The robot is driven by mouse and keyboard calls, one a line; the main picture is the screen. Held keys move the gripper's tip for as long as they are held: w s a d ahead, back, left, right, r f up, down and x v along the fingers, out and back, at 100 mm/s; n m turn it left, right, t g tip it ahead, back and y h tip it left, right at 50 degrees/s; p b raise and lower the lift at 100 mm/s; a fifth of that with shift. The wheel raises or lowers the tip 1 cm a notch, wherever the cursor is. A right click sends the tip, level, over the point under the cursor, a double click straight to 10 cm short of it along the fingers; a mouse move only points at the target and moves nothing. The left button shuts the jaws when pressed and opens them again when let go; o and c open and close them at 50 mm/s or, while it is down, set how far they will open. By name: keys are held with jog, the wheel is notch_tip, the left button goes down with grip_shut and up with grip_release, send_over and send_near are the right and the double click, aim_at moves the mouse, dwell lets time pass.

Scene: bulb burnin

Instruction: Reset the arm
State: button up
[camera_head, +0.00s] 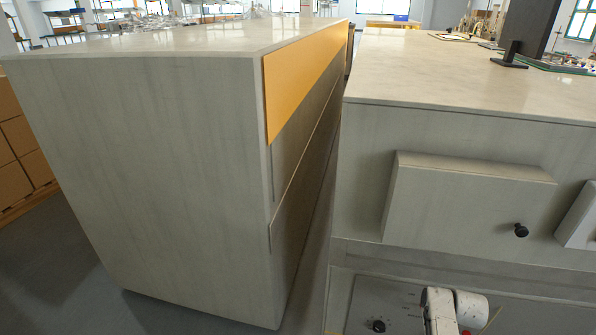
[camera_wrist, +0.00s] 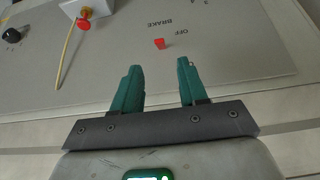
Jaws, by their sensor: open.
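In the wrist view my gripper (camera_wrist: 159,82) is open, with its two green fingers apart and nothing between them. Beyond the fingertips is a grey panel (camera_wrist: 225,45) printed with "OFF" and "BRAKE". A small red piece (camera_wrist: 159,43) sits on the panel just past the fingers, apart from them. In the head view part of my white arm (camera_head: 440,312) shows at the bottom, in front of the lower panel (camera_head: 375,300) of the right cabinet. The gripper itself is hidden in the head view.
A red knob (camera_wrist: 84,23) on a white block, a yellow rod (camera_wrist: 67,55) and a black knob (camera_wrist: 11,35) stick out of the panel. A grey cabinet (camera_head: 150,150) stands left, a narrow gap beside it. The right cabinet's front (camera_head: 470,205) has a protruding box with a black knob (camera_head: 521,230).

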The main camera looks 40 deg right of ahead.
jog(key=shift+a, duration=0.1)
jog(key=a+r+n+y+p, duration=0.1)
jog(key=a+r+n, duration=0.15)
jog(key=a, duration=0.65)
jog(key=a+r+n+y+p, duration=0.15)
jog(key=a+r, duration=0.25)
jog(key=a, duration=0.5)
jog(key=s+a+r+n+g, duration=0.1)
jog(key=s+a+r, duration=0.2)
jog(key=a, duration=0.3)
jog(key=s+a+r+n+g+y+p, duration=0.1)
jog(key=s+a+r+n, duration=0.1)
jog(key=a, duration=0.4)
jog(key=s+a+r+n+p, duration=0.1)
jog(key=s+a+r+n, duration=0.1)
jog(key=a, duration=0.4)
notch_tip(320, 180, up, 3)
jog(key=shift+s+f+g+y, duration=0.15)
jog(key=shift+s+g+y, duration=0.25)
jog(key=shift+s, duration=0.5)
